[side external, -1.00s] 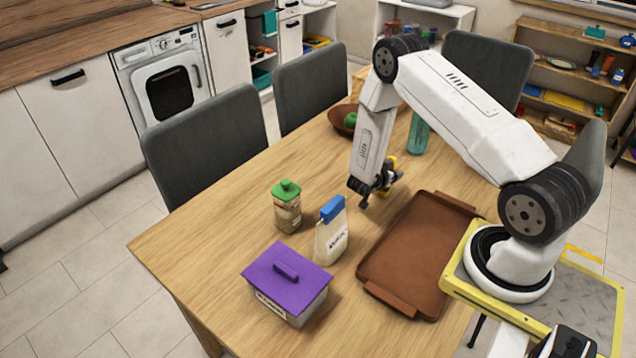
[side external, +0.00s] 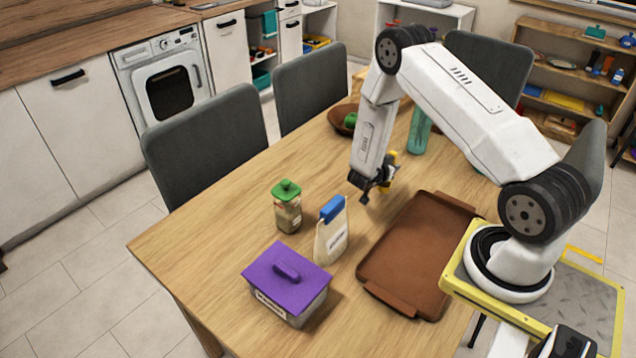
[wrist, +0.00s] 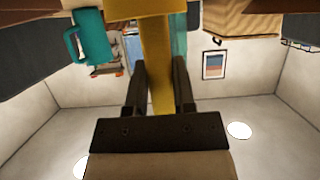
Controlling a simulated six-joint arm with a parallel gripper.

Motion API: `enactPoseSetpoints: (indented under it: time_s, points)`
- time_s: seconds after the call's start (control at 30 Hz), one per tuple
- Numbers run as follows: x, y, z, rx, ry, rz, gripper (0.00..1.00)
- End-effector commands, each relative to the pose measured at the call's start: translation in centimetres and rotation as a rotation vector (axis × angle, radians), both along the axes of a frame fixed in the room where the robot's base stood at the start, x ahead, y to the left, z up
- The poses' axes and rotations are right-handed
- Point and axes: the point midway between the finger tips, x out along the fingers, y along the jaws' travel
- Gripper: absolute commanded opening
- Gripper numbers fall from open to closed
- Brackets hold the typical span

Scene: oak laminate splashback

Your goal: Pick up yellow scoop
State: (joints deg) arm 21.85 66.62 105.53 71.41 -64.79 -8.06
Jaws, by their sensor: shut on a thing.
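The yellow scoop (side external: 390,172) is at my gripper in the side external view, just above or at the table beyond the brown tray. In the wrist view the yellow scoop (wrist: 162,80) runs between the two dark fingers, with its wider part at the top of the picture. My gripper (wrist: 160,95) is shut on it. In the side external view my gripper (side external: 376,188) hides part of the scoop. I cannot tell from this view how far it is clear of the table.
A brown tray (side external: 410,250) lies right of a white bag with a blue clip (side external: 331,235). A teal bottle (side external: 419,132) and a brown bowl (side external: 338,118) are behind. The table's left side is clear.

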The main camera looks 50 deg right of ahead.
Motion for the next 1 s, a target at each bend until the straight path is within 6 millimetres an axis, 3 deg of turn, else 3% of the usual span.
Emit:
enactPoseSetpoints:
  time_s: [0.17,0.6,1.0]
  points:
    - [-0.4,0.3,2.0,0.000,-0.001,0.001,0.00]
    - [-4.6,3.1,7.6,0.000,0.000,0.001,0.00]
    - [-9.7,6.4,10.2,0.000,0.000,0.001,0.00]
